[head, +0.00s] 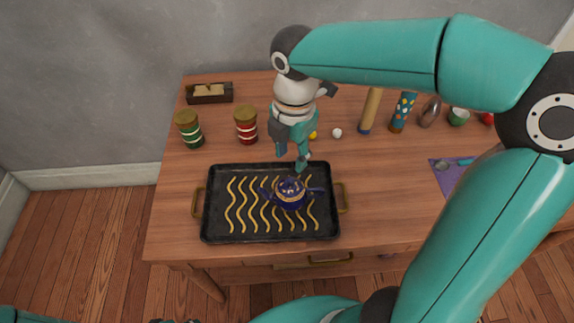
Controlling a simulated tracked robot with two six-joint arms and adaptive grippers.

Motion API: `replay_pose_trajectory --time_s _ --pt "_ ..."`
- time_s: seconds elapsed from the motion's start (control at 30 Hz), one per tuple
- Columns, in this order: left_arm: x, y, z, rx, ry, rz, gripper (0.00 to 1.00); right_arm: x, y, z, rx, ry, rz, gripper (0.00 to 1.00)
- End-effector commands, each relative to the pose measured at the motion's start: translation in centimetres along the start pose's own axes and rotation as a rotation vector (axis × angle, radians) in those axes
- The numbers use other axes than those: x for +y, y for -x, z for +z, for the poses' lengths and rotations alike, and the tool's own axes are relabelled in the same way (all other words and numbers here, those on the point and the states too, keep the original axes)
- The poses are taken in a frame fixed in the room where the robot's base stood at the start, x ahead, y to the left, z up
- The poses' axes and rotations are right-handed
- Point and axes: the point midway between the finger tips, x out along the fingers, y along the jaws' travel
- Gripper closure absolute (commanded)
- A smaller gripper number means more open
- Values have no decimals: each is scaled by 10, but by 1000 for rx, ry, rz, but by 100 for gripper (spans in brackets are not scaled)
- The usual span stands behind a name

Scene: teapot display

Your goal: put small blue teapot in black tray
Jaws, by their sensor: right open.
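The small blue teapot (290,194), dark blue with gold trim, stands upright on the right half of the black tray (222,222). The tray has yellow wavy lines and brass handles at its sides, and lies on the wooden table. My right gripper (293,163) is open and empty, pointing down just above and behind the teapot. It looks apart from the teapot, though the gap is hard to judge. My left gripper is not clearly in view; only dark and teal parts of me show along the bottom edge.
A green-banded jar (189,130) and a red-banded jar (245,126) stand behind the tray, near a small wooden box (209,93). A white ball (337,132), a patterned cylinder (402,112) and other items stand at the back right. A purple cloth (453,182) lies at right.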

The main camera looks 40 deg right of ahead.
Motion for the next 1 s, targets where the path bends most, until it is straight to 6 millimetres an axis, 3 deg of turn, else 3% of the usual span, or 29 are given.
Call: replay_pose_trajectory --time_s 0.2,0.77,1.0 --pt "1 4 0 0 0 0 60 0 24 0 0 1 1 58" --pt "2 4 0 0 0 0 60 0 26 0 0 0 -1 58" --pt "12 32 0 0 0 0 60 1 56 0 0 0 0 58"
